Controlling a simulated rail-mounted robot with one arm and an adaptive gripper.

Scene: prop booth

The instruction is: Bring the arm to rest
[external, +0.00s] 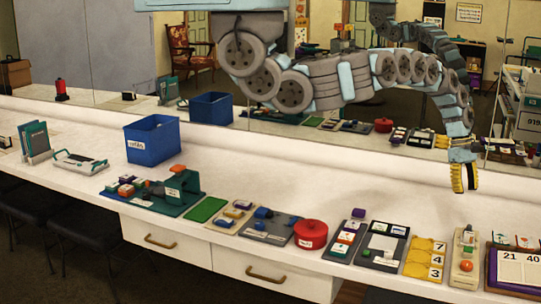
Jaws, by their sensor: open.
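My gripper (464,178) hangs from the end of my arm at the right side of the external view. Its fingers are yellow and black and point down above the white counter (260,168). It is open, and I see nothing held in it. It is behind the yellow number board (425,258) and the beige board with an orange button (466,262), apart from both. The arm reaches in from the top of the view and bends down at the right.
A blue bin (152,140), a green device (178,190), a red round container (311,234) and several boards line the counter. A mirror (330,120) runs behind it and shows reflections. The counter strip between the boards and mirror is mostly clear.

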